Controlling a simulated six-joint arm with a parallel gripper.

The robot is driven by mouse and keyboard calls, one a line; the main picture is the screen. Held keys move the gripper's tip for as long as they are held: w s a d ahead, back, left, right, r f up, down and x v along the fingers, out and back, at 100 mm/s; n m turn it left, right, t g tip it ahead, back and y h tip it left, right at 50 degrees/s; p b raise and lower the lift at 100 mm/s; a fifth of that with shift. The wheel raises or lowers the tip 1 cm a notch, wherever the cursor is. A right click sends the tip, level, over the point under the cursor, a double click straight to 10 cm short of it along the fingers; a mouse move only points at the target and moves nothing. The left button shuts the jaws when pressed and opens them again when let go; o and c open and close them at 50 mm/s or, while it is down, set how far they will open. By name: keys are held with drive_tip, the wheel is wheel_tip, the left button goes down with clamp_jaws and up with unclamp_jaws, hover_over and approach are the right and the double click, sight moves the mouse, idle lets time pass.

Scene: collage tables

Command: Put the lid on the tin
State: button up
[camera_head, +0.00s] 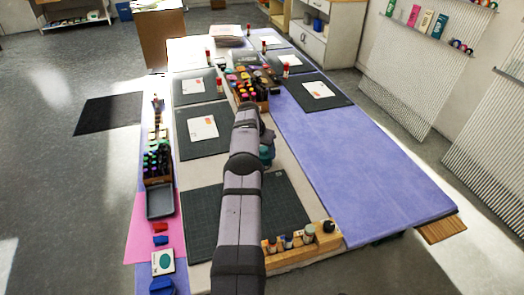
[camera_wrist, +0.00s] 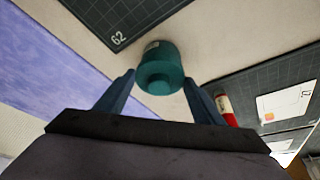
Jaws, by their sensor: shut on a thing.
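A teal round lid (camera_wrist: 159,80) with a smaller raised knob sits between the two fingers of my gripper (camera_wrist: 160,78) in the wrist view. My gripper is shut on it. A wider teal body with a pale label, seemingly the tin (camera_wrist: 160,52), shows directly behind the lid. I cannot tell whether the lid rests on it or is slightly apart. In the head view only a bit of teal (camera_head: 266,154) shows at the right of my arm, which hides the rest and most of the gripper.
A wooden rack with small bottles (camera_head: 300,240) stands at the front. Dark cutting mats (camera_head: 203,200) lie on the table, several with cards. A box of markers (camera_head: 252,98) stands beyond my arm. A red glue stick (camera_wrist: 225,106) is near the right finger. The purple cloth (camera_head: 365,165) is clear.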

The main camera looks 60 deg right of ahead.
idle(0.3)
drive_tip(key=o, duration=1.5)
drive_tip(key=shift+r, duration=0.15)
drive_tip(key=shift+r+p, duration=2.35)
drive_tip(key=shift+r, duration=1.05)
clamp_jaws()
drive_tip(key=shift+f+b, duration=1.65)
drive_tip(key=shift+f, duration=1.15)
